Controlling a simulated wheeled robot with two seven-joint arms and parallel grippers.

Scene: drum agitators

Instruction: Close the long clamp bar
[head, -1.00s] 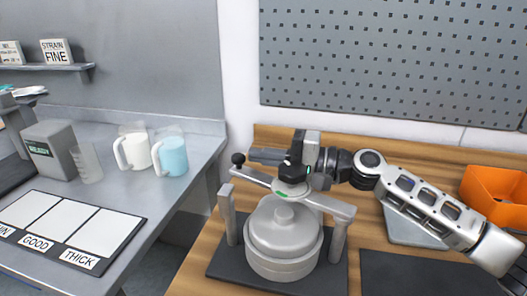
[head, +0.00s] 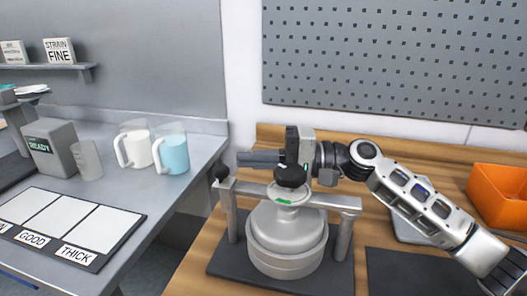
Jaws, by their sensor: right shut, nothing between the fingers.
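The long clamp bar (head: 325,200) is grey and spans over the lidded round drum (head: 287,240) on the dark base plate. Its right end is at the right post (head: 342,238). Its left end, with a black ball knob (head: 221,172), lies down at the top of the left post (head: 230,215); whether it is latched I cannot tell. A black knob (head: 291,177) sits at mid-bar, above a green-marked disc. My right gripper (head: 245,159) is shut and empty, fingers pointing left, just above the bar's left half. It partly hides the area behind. My left gripper is not in view.
An orange bin (head: 499,196) stands at the right, with a dark mat (head: 405,272) before it. A pegboard (head: 395,60) is behind. On the left bench are a white mug (head: 138,150), a blue mug (head: 173,154) and a grey READY box (head: 50,146).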

